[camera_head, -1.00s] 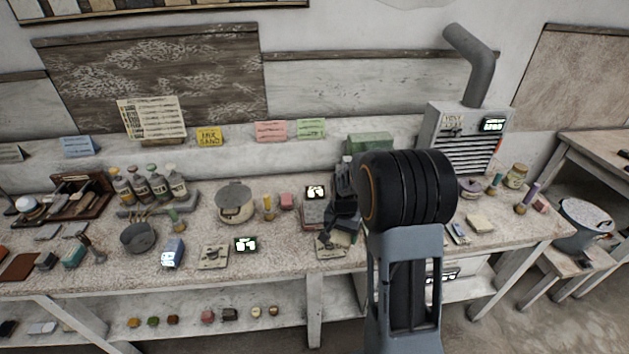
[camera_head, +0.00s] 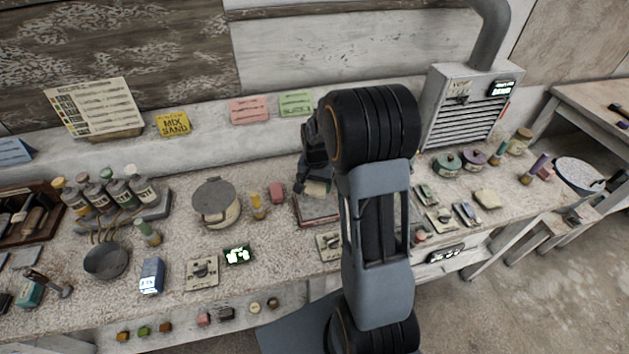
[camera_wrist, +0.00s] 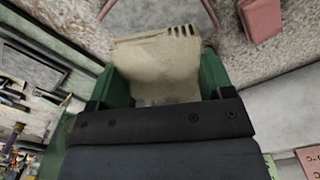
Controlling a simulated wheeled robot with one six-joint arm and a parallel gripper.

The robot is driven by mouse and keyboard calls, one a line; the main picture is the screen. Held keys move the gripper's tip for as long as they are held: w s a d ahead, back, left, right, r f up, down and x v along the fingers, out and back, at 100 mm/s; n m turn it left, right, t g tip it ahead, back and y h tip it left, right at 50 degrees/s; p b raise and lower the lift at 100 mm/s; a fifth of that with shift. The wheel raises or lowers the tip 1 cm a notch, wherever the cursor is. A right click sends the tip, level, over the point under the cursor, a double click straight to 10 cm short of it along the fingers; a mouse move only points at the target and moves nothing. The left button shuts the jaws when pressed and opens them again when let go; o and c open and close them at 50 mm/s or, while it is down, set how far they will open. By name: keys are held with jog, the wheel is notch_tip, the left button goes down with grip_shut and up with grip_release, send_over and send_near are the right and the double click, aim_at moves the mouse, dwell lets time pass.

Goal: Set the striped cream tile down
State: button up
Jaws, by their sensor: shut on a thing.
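The cream tile (camera_wrist: 158,72) sits between the two green fingers of my gripper (camera_wrist: 165,68) in the wrist view, with dark slots or stripes along one edge. My gripper is shut on it. In the head view the gripper (camera_head: 307,182) hangs over the workbench, with the pale tile (camera_head: 317,187) showing just below it. A flat reddish-edged slab (camera_head: 316,209) lies beneath, partly hidden by my arm. Whether the tile touches anything below cannot be told.
A grey kiln-like box (camera_head: 462,108) stands at the back right.

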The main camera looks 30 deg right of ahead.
aim_at(316, 185)
jog(key=shift+f, duration=0.1)
jog(key=shift+f+b, duration=2.25)
jog(key=shift+f, duration=0.45)
jog(key=shift+f+b, duration=0.6)
jog(key=shift+f, duration=0.15)
jog(key=o, duration=1.1)
jog(key=shift+c, duration=0.2)
jog(key=shift+r, duration=0.15)
jog(key=shift+r+p, duration=1.5)
jog(key=shift+r, duration=0.45)
